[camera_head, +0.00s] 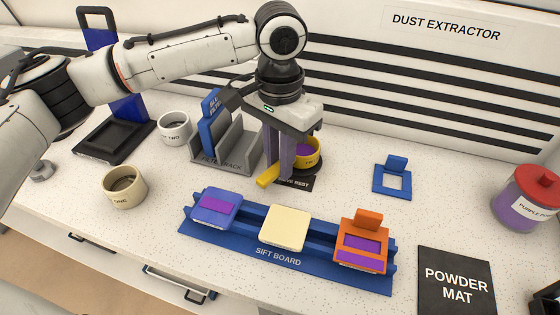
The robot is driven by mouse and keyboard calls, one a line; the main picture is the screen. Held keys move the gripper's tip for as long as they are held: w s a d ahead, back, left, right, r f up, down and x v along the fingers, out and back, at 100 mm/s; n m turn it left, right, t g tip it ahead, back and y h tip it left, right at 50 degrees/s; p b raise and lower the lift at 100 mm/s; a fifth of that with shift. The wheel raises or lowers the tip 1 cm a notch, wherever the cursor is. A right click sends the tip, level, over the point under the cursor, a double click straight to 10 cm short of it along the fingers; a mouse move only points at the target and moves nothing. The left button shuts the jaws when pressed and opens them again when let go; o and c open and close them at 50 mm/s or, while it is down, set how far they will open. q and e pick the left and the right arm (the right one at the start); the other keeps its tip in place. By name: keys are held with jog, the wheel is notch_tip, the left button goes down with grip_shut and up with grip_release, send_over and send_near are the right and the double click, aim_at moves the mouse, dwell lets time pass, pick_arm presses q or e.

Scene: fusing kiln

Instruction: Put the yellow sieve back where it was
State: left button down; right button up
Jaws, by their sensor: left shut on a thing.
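The yellow sieve (315,159) shows purple inside its round bowl. Its handle (268,176) points toward the front left. My left gripper (279,165) comes down from above and is shut on the sieve, its fingers hiding part of the handle and bowl. The sieve is over or on the black sieve rest (298,182), whose label is partly covered. I cannot tell whether the sieve touches the rest. My right gripper is not in view.
The blue sift board (290,271) in front holds a blue, a cream and an orange-framed tile. A grey rack (225,166) with a blue piece stands close left of the gripper.

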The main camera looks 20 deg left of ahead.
pick_arm(q)
jog(key=shift+f, duration=0.35)
jog(key=c, duration=1.7)
grip_release()
jog(key=shift+f, duration=0.1)
jog(key=shift+o, duration=0.2)
jog(key=shift+w, duration=0.1)
notch_tip(320, 180, up, 12)
